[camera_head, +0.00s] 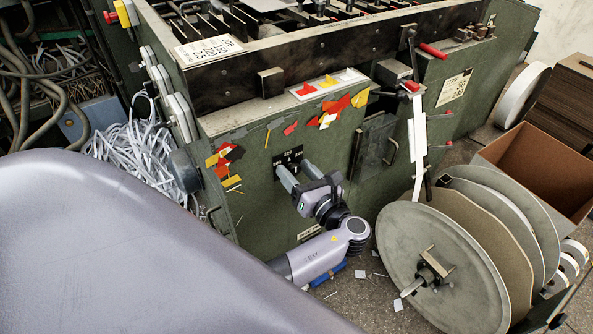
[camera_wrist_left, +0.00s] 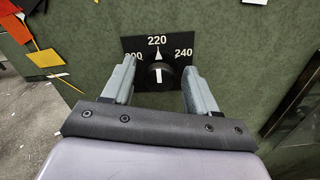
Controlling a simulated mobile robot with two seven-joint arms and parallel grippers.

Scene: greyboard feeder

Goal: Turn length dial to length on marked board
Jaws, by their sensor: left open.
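The length dial is a round black knob (camera_wrist_left: 159,75) with a white line, on a black plate (camera_wrist_left: 140,45) marked 200, 220 and 240. The white line stands about upright, towards 220. In the head view the plate (camera_head: 289,156) sits on the green machine front, its knob hard to make out. My left gripper (camera_head: 294,166) is open in front of the plate. In the left wrist view its fingers (camera_wrist_left: 159,68) stand on either side of the knob, apparently apart from it. A pale card with printed marks (camera_head: 208,50) lies at the machine's upper left; I cannot read it or tell whether it is the marked board.
Large reels (camera_head: 437,262) stand on the floor at the right. An open cardboard box (camera_head: 535,170) is behind them. A dark panel with a handle (camera_head: 374,148) is right of the dial. Red-handled levers (camera_head: 411,86) stick out above it. Shredded strips (camera_head: 137,153) lie at the left.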

